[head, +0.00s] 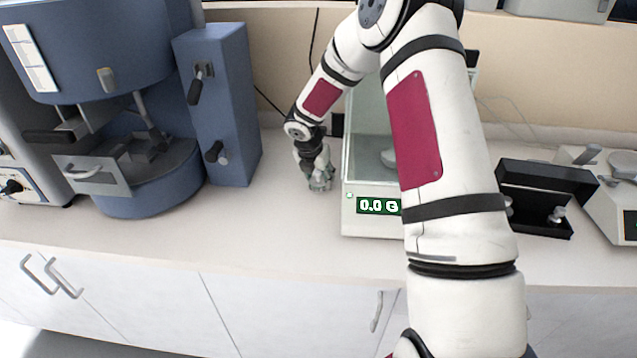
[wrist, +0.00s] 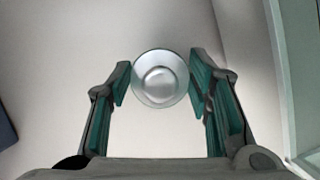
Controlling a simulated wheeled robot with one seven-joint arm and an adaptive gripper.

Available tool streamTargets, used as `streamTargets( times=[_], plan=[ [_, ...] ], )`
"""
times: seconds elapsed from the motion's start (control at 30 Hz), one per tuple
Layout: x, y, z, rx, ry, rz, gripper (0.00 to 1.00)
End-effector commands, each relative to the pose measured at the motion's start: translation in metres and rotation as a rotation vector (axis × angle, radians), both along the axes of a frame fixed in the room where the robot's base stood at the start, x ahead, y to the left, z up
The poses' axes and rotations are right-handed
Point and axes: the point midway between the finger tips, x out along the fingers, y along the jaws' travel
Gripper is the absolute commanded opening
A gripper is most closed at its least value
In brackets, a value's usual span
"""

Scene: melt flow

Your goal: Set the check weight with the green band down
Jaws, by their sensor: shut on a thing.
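My gripper (head: 319,180) is low over the counter, just left of the glass-sided balance (head: 363,220). In the wrist view it is shut on a round, shiny silver weight (wrist: 160,78) with a knob on top, seen from above between the two teal-padded fingers. The weight's side is hidden from this angle, so I cannot clearly make out a green band. In the head view the gripper hides most of the weight, and I cannot tell whether its base touches the counter. The balance display reads 0.0 G.
A blue machine (head: 215,105) stands to the left. An open black case (head: 540,205) with metal weights and another instrument (head: 610,185) are to the right. The white counter (head: 270,215) is clear between the blue machine and the balance. The wall is close behind.

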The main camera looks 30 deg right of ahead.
Motion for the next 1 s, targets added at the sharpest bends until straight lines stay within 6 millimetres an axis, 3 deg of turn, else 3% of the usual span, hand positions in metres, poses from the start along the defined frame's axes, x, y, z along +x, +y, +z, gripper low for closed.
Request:
streamTargets(
  times=[0.37,0.67,1.0],
  plan=[
    [0.001,-0.001,0.005,-0.002,-0.003,-0.001,0.00],
    [0.001,-0.001,0.038,-0.002,-0.005,-0.002,0.00],
    [-0.048,0.063,0.036,-0.003,-0.001,0.007,0.00]
  ],
)
